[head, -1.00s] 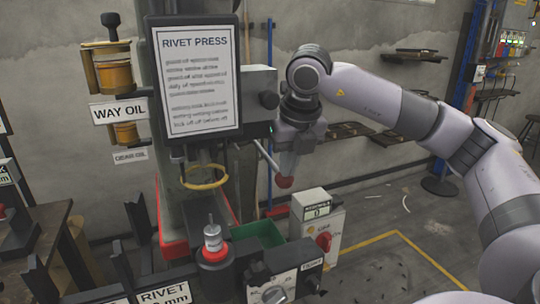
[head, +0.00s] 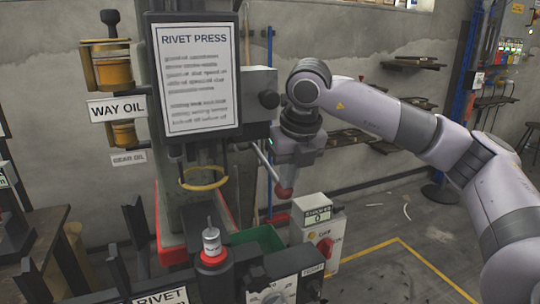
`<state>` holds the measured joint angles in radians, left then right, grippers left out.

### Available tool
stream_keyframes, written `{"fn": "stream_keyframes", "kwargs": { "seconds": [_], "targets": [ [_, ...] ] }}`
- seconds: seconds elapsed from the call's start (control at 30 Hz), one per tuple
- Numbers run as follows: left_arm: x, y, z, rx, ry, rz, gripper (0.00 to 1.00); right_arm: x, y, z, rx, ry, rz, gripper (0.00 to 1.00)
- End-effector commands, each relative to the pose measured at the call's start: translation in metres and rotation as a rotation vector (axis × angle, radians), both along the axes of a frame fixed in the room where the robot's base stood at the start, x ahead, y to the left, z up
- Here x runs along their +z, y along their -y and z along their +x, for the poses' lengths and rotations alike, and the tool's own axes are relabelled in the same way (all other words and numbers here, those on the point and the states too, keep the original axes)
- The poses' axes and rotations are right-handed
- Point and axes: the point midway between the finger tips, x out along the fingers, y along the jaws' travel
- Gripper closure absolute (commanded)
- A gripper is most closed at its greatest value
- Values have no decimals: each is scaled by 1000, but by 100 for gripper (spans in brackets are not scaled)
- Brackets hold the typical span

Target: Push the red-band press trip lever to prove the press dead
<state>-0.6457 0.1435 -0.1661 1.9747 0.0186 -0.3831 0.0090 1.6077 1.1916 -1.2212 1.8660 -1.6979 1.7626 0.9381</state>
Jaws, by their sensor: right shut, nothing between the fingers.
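The press trip lever is a thin pale rod with a red ball knob (head: 284,191), sticking out down and right from the right side of the rivet press (head: 188,215). Red edging shows on the press's base. My right gripper (head: 286,180) is shut and empty. It points down right at the knob, overlapping it in the head view; I cannot tell if they touch. The stroke counter (head: 318,215) on the grey box below reads 0. My left gripper is not in view.
A rivet press sign (head: 197,75) hangs in front of the press. A box with a red rotary switch (head: 325,250) and a dial panel (head: 272,290) stand below the lever. A green tray (head: 262,238) sits beside them. Open floor with a yellow line lies right.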

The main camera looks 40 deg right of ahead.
Motion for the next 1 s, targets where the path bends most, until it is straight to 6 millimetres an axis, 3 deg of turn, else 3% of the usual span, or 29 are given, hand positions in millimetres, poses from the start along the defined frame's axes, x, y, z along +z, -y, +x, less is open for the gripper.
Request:
{"fn": "stream_keyframes", "kwargs": {
  "seconds": [0.3,1.0],
  "targets": [
    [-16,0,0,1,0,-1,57,-20,0,1,1,-5,0,100],
    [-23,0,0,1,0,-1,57,-30,1,2,0,-6,0,100]
  ]
}}
